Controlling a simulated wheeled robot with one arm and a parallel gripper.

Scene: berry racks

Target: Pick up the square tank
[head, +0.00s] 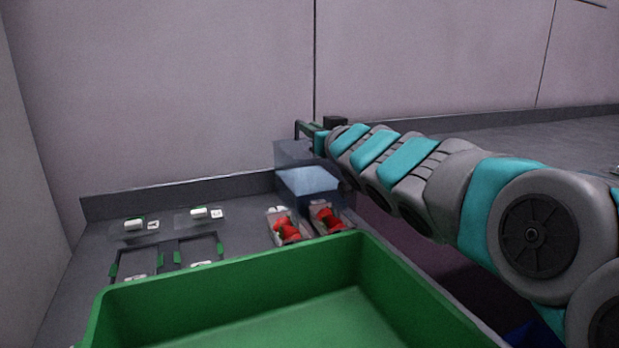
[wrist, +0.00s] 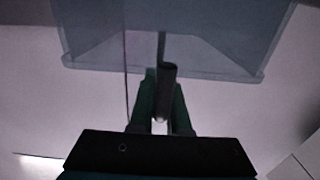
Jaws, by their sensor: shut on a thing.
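The square tank (head: 310,181) is a translucent blue-grey box at the back right end of the grey counter in the head view. My gripper (head: 312,132) is above and behind it, at the end of my outstretched arm. In the wrist view the tank (wrist: 165,35) fills the top of the picture. My gripper's green fingers (wrist: 160,100) are shut on a dark bar that meets the tank, seemingly its handle. I cannot tell whether the tank's base touches the counter.
A large green tray (head: 235,284) stands in the foreground. Two red-and-grey parts (head: 288,230) (head: 326,219) sit just in front of the tank. Green-clipped frames (head: 198,250) and small white items (head: 134,225) lie to the left. A grey wall is close behind.

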